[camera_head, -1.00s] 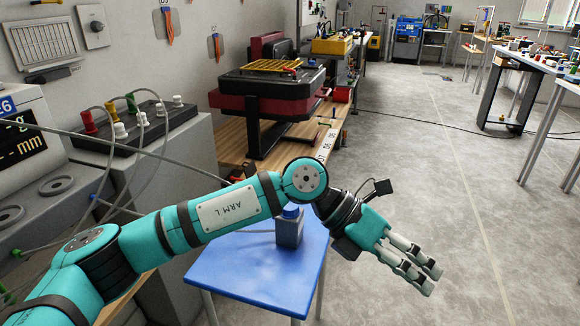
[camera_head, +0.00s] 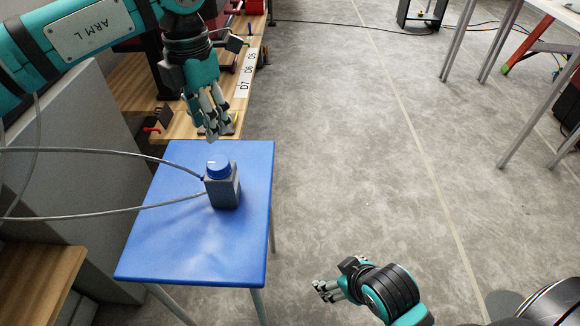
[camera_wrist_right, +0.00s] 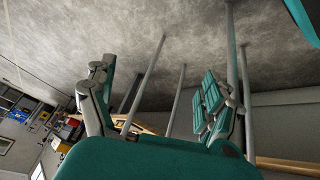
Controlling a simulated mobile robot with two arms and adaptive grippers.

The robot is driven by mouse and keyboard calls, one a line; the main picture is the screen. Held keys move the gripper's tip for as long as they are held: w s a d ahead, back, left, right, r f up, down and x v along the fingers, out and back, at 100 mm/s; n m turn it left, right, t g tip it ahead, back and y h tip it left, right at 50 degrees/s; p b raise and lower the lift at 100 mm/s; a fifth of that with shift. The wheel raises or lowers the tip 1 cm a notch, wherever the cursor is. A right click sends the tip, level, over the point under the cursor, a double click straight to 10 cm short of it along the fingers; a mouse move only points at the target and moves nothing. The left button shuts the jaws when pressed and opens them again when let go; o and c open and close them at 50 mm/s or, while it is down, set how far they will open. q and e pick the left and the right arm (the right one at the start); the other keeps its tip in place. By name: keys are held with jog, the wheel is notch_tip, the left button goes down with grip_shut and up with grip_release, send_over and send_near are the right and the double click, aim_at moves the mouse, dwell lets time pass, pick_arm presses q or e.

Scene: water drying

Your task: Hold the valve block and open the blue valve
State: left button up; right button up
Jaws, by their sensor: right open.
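The valve block (camera_head: 224,190) is a small dark grey box on the blue table (camera_head: 165,245), with a round blue valve (camera_head: 218,167) on its top. Two grey hoses run from it to the left. My left gripper (camera_head: 213,125) hangs just behind and above the valve in the head view, fingers pointing down, apart from the block; the finger gap is unclear. My right gripper (camera_head: 326,291) is over the floor, right of the table, far from the block. Its fingers stand apart and empty in the right wrist view (camera_wrist_right: 155,85).
A wooden bench (camera_head: 140,85) stands behind the blue table, with a white label strip (camera_head: 246,72) at its edge. A grey cabinet (camera_head: 75,170) is at the left. Open floor (camera_head: 350,160) lies to the right; other tables stand farther right.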

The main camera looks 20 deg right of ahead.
aim_at(223, 183)
jog(key=w+a+r+n+t+y, duration=0.1)
jog(key=w+r+n+t, duration=0.25)
jog(key=w+n, duration=0.35)
jog(key=w+a+r+n+t+y, duration=0.1)
jog(key=w+a+r+n+t, duration=0.25)
jog(key=w, duration=0.55)
jog(key=w+a+r+n+y, duration=0.1)
jog(key=w+r+n+y, duration=0.15)
jog(key=n+y, duration=0.65)
jog(key=w+a+r+n+y, duration=0.1)
jog(key=w+r+n+y, duration=0.2)
jog(key=n, duration=1.2)
jog(key=s+d+n+g+y, duration=0.3)
jog(key=s+n+g, duration=0.3)
jog(key=n, duration=0.6)
jog(key=shift+g, duration=0.7)
jog(key=x, duration=1.1)
jog(key=w+x, duration=0.1)
jog(key=x, duration=0.5)
jog(key=shift+w+a+r, duration=0.1)
jog(key=shift+a+r, duration=0.05)
jog(key=shift+r, duration=0.05)
